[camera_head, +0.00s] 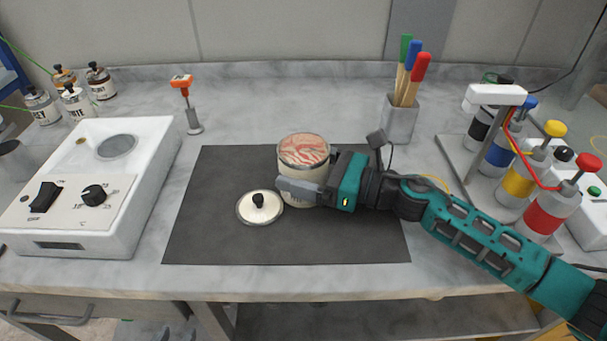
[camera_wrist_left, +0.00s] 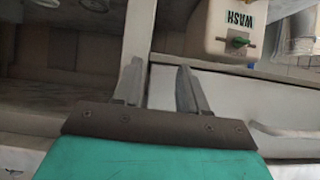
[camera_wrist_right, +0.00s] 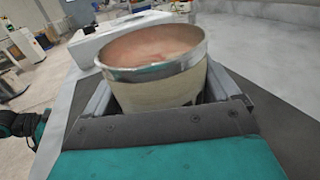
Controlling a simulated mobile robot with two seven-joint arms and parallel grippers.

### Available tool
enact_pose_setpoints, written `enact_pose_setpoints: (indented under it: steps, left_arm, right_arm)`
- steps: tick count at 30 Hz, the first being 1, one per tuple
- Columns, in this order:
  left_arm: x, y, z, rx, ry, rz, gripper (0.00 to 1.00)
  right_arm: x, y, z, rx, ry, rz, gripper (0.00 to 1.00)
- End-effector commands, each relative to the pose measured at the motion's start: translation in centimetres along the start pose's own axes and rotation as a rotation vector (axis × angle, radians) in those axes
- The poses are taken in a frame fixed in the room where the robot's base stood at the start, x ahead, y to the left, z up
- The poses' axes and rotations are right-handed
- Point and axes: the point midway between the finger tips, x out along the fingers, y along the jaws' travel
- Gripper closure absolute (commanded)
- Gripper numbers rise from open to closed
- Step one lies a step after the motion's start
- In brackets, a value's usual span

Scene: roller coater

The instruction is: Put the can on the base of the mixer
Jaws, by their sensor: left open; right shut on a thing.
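The can (camera_head: 290,163) is cream-coloured and open, with red-and-white streaked contents. It is upright over the dark mat; I cannot tell whether it touches it. My right gripper (camera_head: 303,190) is shut on its side. In the right wrist view the can (camera_wrist_right: 155,95) stands between the fingers, its rim above them. The mixer (camera_head: 75,219) is the white machine at the left, with a round grey plate (camera_head: 116,146) on its top, a black switch and a knob. Nothing stands on that plate. My left gripper (camera_wrist_left: 160,70) is open and empty, outside the head view.
A lid with a black knob (camera_head: 260,207) lies on the mat (camera_head: 330,245) beside the can. Bottles stand at the back left. A brush holder (camera_head: 400,120) and a rack of coloured bottles (camera_head: 540,212) stand right. A WASH container (camera_wrist_left: 228,30) shows near my left gripper.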

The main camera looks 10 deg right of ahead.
Motion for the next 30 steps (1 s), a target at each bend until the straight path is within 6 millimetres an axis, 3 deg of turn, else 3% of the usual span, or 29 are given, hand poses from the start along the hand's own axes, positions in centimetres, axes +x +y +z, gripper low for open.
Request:
enact_pose_setpoints:
  steps: [9,19,25,30]
  left_arm:
    - [-0.2,0.1,0.3,-0.001,-0.007,0.001,0.57]
    - [-0.3,0.1,0.2,-0.001,-0.008,0.001,0.57]
    - [-0.8,0.1,-0.5,-0.001,-0.008,0.001,0.57]
    - [-1.4,0.0,-1.5,-0.001,-0.008,0.001,0.57]
  right_arm:
    - [0.0,0.0,0.2,-0.001,-0.003,0.000,0.67]
    - [0.0,-0.1,1.0,-0.004,-0.003,0.001,0.68]
    - [0.0,0.0,3.7,-0.007,-0.005,0.002,0.68]
    - [0.0,-0.1,7.8,-0.010,-0.005,0.002,0.68]
